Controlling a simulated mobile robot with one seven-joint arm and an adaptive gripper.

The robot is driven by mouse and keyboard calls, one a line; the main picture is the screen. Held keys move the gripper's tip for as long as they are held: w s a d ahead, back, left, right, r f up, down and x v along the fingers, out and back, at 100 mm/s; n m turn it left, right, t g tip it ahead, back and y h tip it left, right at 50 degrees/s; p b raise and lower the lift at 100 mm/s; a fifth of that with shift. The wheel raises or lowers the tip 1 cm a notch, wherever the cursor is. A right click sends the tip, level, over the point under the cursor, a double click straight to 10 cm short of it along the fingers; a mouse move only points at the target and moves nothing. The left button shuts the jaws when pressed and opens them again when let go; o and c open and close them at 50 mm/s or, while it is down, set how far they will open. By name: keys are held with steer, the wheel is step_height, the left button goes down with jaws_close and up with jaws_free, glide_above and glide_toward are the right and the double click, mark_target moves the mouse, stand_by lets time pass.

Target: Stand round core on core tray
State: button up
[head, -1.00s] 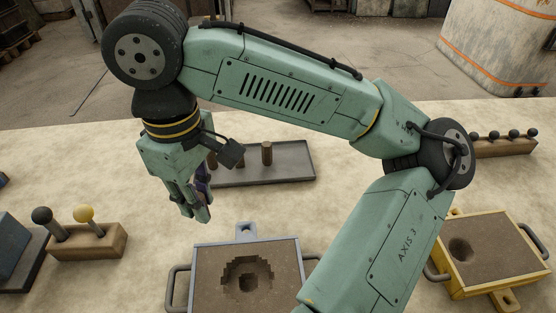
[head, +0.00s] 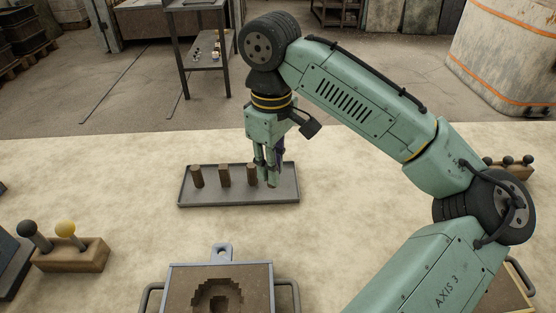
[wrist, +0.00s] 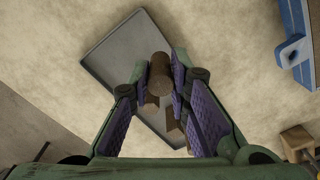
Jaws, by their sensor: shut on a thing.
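My gripper (head: 268,180) is at the right part of the core tray (head: 240,201), with its fingers pointing down. In the wrist view, its purple-padded fingers are shut on a brown round core (wrist: 160,76), which looks upright with its round end facing the camera. The fingers hide this core in the head view. I cannot tell whether its bottom touches the tray. The grey, low-rimmed tray also shows in the wrist view (wrist: 110,62). Brown cores stand on it in a row: a left one (head: 197,176), a middle one (head: 224,176) and one just left of my fingers (head: 251,174).
A mould box (head: 220,271) with a hollow in its sand is at the front. A wooden block (head: 70,255) with a black and a yellow ball-topped stick stands at left. Another block with dark balls (head: 511,168) is at far right. Bare table surrounds the tray.

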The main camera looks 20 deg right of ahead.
steer(key=w+d, duration=0.1)
steer(key=w, duration=0.1)
steer(key=w+d, duration=0.1)
steer(key=w, duration=0.1)
steer(key=shift+w+d+f+p, duration=0.1)
steer(key=shift+d+f+p, duration=0.2)
steer(key=shift+p, duration=0.1)
steer(key=shift+f+p, duration=0.35)
steer(key=shift+f, duration=1.35)
steer(key=o, duration=0.7)
steer(key=shift+f, duration=0.1)
steer(key=shift+o, duration=0.2)
step_height(320, 180, up, 12)
steer(key=b, duration=0.1)
